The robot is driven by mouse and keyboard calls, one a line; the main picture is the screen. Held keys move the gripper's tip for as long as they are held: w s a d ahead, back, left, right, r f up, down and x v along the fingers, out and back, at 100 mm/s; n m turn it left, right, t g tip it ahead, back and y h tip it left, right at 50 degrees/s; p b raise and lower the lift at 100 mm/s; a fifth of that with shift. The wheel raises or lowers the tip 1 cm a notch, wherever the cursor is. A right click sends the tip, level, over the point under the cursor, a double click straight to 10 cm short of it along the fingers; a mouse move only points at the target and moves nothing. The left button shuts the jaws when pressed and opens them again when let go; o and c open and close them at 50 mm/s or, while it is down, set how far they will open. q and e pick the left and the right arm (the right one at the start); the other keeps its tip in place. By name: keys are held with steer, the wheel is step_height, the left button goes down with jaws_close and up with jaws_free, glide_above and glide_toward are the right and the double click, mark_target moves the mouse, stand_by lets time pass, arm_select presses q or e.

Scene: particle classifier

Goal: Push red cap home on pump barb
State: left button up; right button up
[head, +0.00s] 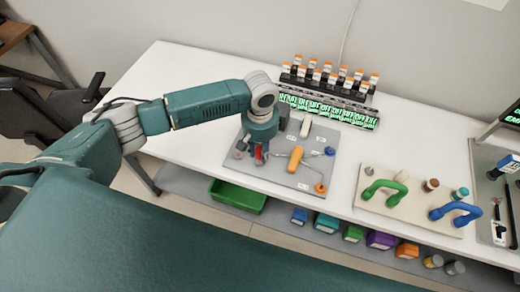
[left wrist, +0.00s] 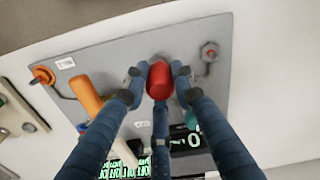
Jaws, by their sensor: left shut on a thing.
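The red cap (left wrist: 159,80) sits between the fingertips of my left gripper (left wrist: 159,88) in the left wrist view. The gripper is shut on it, with dark blue fingers on either side and one below it. In the head view the red cap (head: 258,153) shows as a small red patch under my left gripper (head: 260,157), which points down over the left part of a grey board (head: 340,150). The pump barb is hidden by the cap and fingers, so I cannot tell whether the cap is on it. My right gripper is not in view.
On the board are an orange handle (head: 295,160), a white piece (head: 306,126) and an orange round fitting (head: 320,188). A rack of orange-capped vials (head: 325,82) stands behind. A beige board with green (head: 384,188) and blue (head: 455,212) handles is at the right.

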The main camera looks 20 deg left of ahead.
mark_target(260, 157)
arm_select(q)
steer(key=shift+f+b, duration=0.35)
steer(key=shift+f, duration=1.2)
steer(key=o, duration=1.1)
step_height(260, 157, up, 12)
